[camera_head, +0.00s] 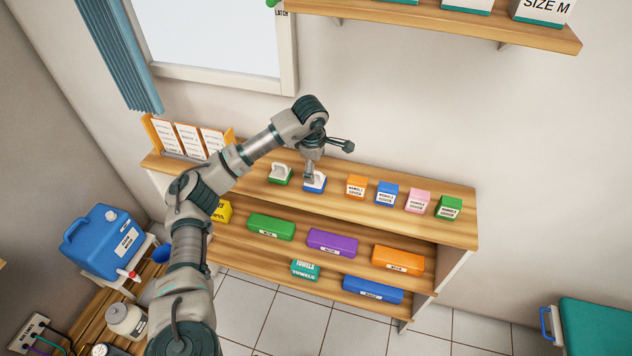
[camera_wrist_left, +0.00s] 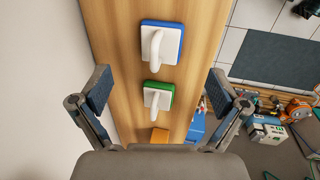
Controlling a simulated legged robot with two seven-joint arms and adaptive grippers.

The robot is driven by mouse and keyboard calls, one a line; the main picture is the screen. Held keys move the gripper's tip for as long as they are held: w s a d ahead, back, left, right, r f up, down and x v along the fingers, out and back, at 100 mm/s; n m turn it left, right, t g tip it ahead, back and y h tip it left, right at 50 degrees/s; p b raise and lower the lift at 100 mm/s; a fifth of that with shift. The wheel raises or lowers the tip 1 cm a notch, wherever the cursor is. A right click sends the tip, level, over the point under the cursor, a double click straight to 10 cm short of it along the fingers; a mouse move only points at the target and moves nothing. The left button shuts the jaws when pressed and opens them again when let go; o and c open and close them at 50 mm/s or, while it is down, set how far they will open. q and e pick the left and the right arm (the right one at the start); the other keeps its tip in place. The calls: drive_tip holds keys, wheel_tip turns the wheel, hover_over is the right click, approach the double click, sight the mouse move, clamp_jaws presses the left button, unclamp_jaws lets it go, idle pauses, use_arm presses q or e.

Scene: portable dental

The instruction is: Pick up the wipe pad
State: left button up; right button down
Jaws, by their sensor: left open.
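Two wipe pads with white loop handles lie on the wooden shelf top. The green-based pad (camera_head: 280,175) is to the left of the blue-based pad (camera_head: 314,184). In the left wrist view, the blue pad (camera_wrist_left: 161,43) is at the top and the green pad (camera_wrist_left: 158,95) sits below it, between the fingers in the picture. My left gripper (camera_head: 328,163) is open and empty above the shelf top; one finger partly covers the blue pad in the head view. Its spread fingers show in the wrist view (camera_wrist_left: 160,88), apart from both pads. My right gripper is not in view.
Small boxes, from the orange box (camera_head: 356,187) to the green box (camera_head: 448,207), stand right of the pads. A label stand (camera_head: 187,138) is at the left end. The wall is close behind the shelf unit. Coloured packs lie on the shelf below.

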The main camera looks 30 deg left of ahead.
sight(316, 181)
use_arm(q)
drive_tip(key=f, duration=0.3)
drive_tip(key=shift+w+a+f, duration=0.25)
drive_tip(key=shift+w+f, duration=0.05)
drive_tip(key=shift+f, duration=0.1)
drive_tip(key=f, duration=0.4)
drive_tip(key=shift+w+a+f+p, duration=0.1)
drive_tip(key=shift+w+f+p, duration=0.15)
drive_tip(key=shift+w+p, duration=0.1)
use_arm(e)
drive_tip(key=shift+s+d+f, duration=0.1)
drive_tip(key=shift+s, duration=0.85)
use_arm(q)
drive_tip(key=shift+c, duration=0.2)
drive_tip(key=c, duration=1.2)
